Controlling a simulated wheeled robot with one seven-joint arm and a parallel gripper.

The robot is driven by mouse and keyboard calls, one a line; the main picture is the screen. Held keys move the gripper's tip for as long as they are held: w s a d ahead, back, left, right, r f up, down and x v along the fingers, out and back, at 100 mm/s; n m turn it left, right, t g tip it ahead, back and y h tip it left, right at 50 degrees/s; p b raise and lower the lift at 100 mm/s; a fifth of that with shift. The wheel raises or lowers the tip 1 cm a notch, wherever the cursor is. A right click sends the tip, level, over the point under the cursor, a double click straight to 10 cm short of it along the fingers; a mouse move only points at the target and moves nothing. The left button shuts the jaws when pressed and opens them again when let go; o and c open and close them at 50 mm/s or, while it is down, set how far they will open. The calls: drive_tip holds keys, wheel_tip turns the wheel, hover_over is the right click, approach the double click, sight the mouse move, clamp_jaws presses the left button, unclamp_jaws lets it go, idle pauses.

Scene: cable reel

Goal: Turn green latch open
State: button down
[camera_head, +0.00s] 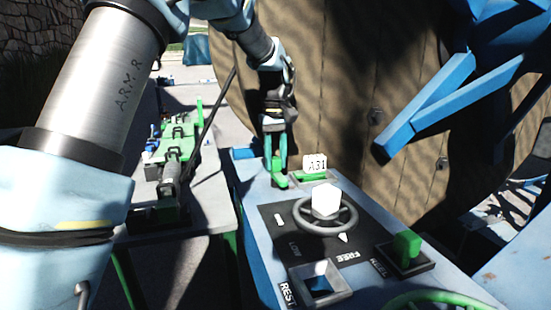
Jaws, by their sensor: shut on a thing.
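The green latch (279,180) stands at the far left corner of the blue control box (250,215), beside a white tag marked A31 (314,164). My gripper (276,163) reaches down from above with its fingers around the upper part of the latch. It is shut on the latch. The fingers partly hide the latch, and I cannot tell its exact angle.
A grey handwheel with a white block (326,202) sits on the box's dark panel. A green lever (406,244) stands at the right, near a square socket (320,284). A large wooden reel (330,90) rises close behind. A table with green equipment (178,150) is at left.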

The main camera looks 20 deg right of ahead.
drive_tip(key=shift+m, duration=0.4)
drive_tip(key=c, duration=0.6)
unclamp_jaws()
drive_tip(key=shift+o, duration=0.2)
drive_tip(key=shift+r, duration=0.15)
wheel_tip(320, 180, up, 11)
drive_tip(key=b, duration=0.2)
drive_tip(key=shift+f, duration=0.2)
